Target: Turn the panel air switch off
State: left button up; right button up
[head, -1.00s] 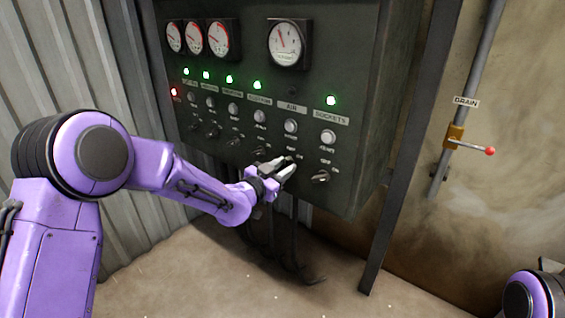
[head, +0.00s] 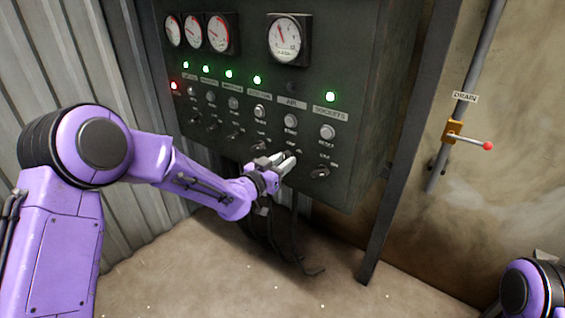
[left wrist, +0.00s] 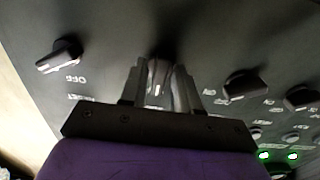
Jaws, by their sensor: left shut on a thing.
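The air switch is a dark rotary knob (left wrist: 158,72) below the AIR label (head: 291,103) on the dark green panel (head: 340,60). In the left wrist view the knob stands between the two fingers of my left gripper (left wrist: 160,85), which is shut on it; a white pointer mark shows on the knob. In the head view my left gripper (head: 288,160) covers the switch, so its angle is hidden there. The lamp (head: 291,87) above the AIR label is dark. My right gripper is out of view; only part of my right arm shows at the lower right.
The sockets knob (head: 320,172) is close by on the right, and other knobs (head: 235,132) stand to the left. Several green lamps (head: 331,97) and one red lamp (head: 174,86) are lit. A drain valve (head: 453,132) with a red-tipped lever is on the right wall.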

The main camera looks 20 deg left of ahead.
pick_arm(q)
jog(key=o, duration=0.7)
jog(key=shift+o, duration=0.2)
jog(key=v, duration=1)
jog(key=shift+s+b, duration=0.2)
jog(key=shift+b, duration=0.1)
jog(key=shift+a, duration=0.15)
jog(key=s+a+f+n+g+y+p, duration=0.2)
jog(key=s+a+f+n+g+y, duration=0.25)
jog(key=f, duration=0.45)
jog(key=s+a+f+n+g+y+p, duration=0.1)
jog(key=s+f+n+g+y+p, duration=0.15)
jog(key=s+f+n, duration=0.5)
jog(key=s+f+g+y+p, duration=0.1)
jog(key=s+f+g, duration=0.1)
jog(key=s, duration=0.6)
jog(key=s+a+f+m+g+p, duration=0.1)
jog(key=s+f+g+p, duration=0.1)
jog(key=s+f, duration=0.3)
jog(key=s+f+g+y+p, duration=0.1)
jog(key=s+f, duration=0.3)
jog(key=s, duration=0.7)
jog(key=shift+s+a+g+y+p, duration=0.2)
jog(key=shift+g+y+p, duration=0.15)
jog(key=shift+g, duration=0.55)
